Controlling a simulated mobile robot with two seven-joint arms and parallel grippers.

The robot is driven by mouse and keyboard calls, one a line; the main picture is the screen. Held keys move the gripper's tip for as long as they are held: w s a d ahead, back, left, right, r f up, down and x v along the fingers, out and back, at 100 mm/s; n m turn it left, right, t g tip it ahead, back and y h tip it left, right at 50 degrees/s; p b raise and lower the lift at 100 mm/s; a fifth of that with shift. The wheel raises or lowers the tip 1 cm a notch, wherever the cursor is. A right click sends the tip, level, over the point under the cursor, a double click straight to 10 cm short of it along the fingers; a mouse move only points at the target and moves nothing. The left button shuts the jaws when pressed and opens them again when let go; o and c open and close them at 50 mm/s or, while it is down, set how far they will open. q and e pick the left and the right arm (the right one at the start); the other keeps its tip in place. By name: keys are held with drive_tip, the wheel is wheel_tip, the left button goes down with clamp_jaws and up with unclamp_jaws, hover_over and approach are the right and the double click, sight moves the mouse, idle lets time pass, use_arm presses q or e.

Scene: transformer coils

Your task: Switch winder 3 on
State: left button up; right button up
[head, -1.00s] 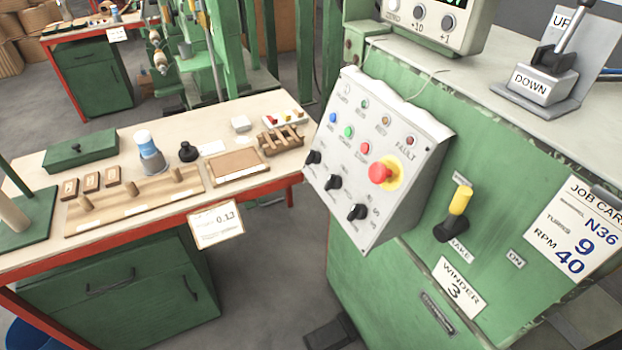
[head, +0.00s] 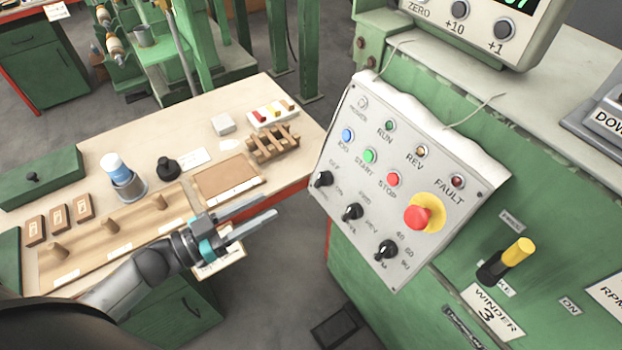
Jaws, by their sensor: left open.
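The green cabinet of winder 3 stands at the right, with a "WINDER 3" label (head: 486,313). Its tilted grey control panel (head: 395,215) carries a blue JOG button (head: 347,135), a green START button (head: 369,156), a red STOP button (head: 392,179) and a red emergency knob on a yellow ring (head: 417,217). Three black rotary switches line its lower edge; the leftmost (head: 323,179) is marked OFF and ON. My left gripper (head: 272,218) is open and empty, left of the panel and apart from it, fingers pointing right. My right gripper is out of view.
A yellow-handled lever (head: 517,252) sticks out of the cabinet front below the panel. A grey display box (head: 480,28) stands above. The wooden workbench (head: 225,135) at the left holds blocks, a bottle and a green box. Grey floor shows between bench and cabinet.

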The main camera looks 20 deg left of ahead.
sight(319, 177)
use_arm(q)
drive_tip(key=x, duration=1.2)
drive_tip(key=shift+w, duration=0.15)
clamp_jaws()
